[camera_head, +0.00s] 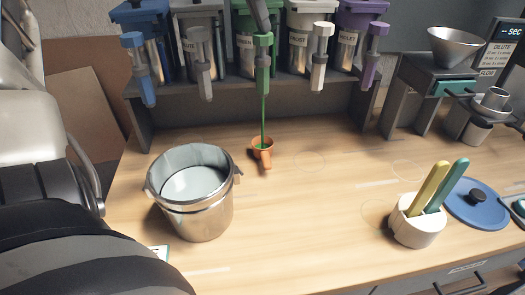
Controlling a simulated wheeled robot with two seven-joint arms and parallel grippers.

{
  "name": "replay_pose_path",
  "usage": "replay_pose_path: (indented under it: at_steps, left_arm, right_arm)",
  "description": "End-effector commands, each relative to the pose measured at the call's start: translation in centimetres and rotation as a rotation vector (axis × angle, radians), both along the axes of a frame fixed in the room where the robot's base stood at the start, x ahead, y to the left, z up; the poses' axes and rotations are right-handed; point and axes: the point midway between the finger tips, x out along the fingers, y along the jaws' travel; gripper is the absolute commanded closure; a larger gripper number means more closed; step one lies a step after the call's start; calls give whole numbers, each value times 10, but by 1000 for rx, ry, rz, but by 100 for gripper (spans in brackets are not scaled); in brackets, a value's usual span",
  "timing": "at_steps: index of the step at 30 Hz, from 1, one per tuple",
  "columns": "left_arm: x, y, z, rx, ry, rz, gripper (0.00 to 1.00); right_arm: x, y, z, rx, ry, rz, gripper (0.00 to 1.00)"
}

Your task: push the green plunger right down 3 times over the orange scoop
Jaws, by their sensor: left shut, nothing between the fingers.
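The green plunger (263,42) tops the dispenser in the middle of the rack. A thin green stream runs from its nozzle down into the orange scoop (265,158), which stands on the table right below with green inside its cup. My left gripper (263,24) comes in from the top edge, shut and empty, with its tip at the top of the green plunger; it appears to touch it. The gripper hides part of the green container behind. How far down the plunger is, I cannot tell exactly. My right gripper is not in view.
Blue (133,40), grey (195,34), white (324,30) and violet (379,30) plungers flank the green one on the rack (180,107). A metal bucket (219,210) stands front left; a white holder (413,232) with two handles stands right. The middle table is clear.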

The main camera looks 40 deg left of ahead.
Motion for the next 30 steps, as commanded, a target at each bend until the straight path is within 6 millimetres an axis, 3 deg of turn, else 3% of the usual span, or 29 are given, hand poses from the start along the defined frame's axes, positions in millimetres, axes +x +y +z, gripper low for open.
replay_pose_path:
  at_steps: [9,15,30]
  left_arm:
    - [-1,0,-19,-2,6,1,100]
    - [-1,0,-17,-1,6,1,100]
    - [0,1,17,1,4,2,100]
  right_arm:
    - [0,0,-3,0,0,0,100]
    - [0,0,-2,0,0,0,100]
    - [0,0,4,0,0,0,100]
